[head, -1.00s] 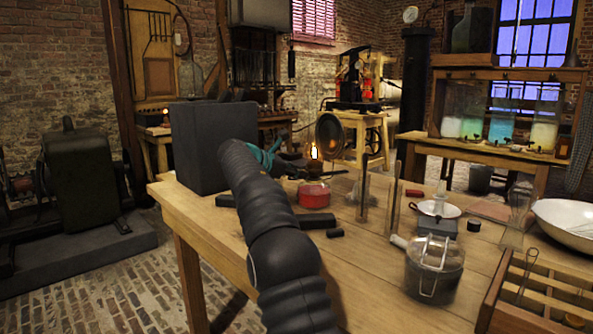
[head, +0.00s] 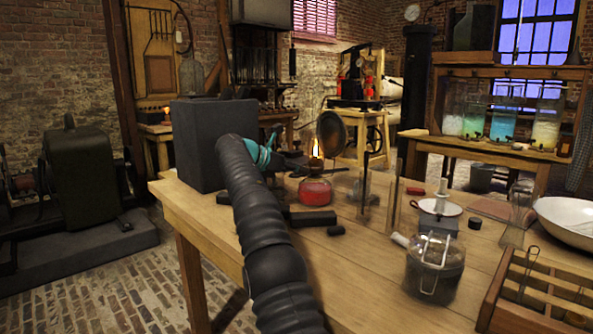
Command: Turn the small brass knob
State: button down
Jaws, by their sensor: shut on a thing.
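An oil lamp or burner with a lit flame (head: 316,148) stands at the back of the wooden table (head: 225,235), in front of a dark round reflector (head: 333,136). My arm reaches from the bottom of the picture to the left of the lamp, with a teal band at the wrist. My dark gripper (head: 298,164) is small and partly merged with the dark things there. It is shut with its tips at the lamp's left side, just below the flame. The small brass knob itself is hidden between the fingers or too small to make out.
A large dark block (head: 200,145) stands close left of my wrist. A clasped glass jar (head: 433,268) and a wooden rack (head: 540,290) fill the right front. Glowing jars (head: 502,125) stand on the back table.

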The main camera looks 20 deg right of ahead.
jog(key=shift+f, duration=0.25)
jog(key=c, duration=1)
grip_release()
jog(key=shift+r, duration=0.1)
jog(key=v, duration=0.7)
jog(key=shift+a, duration=0.25)
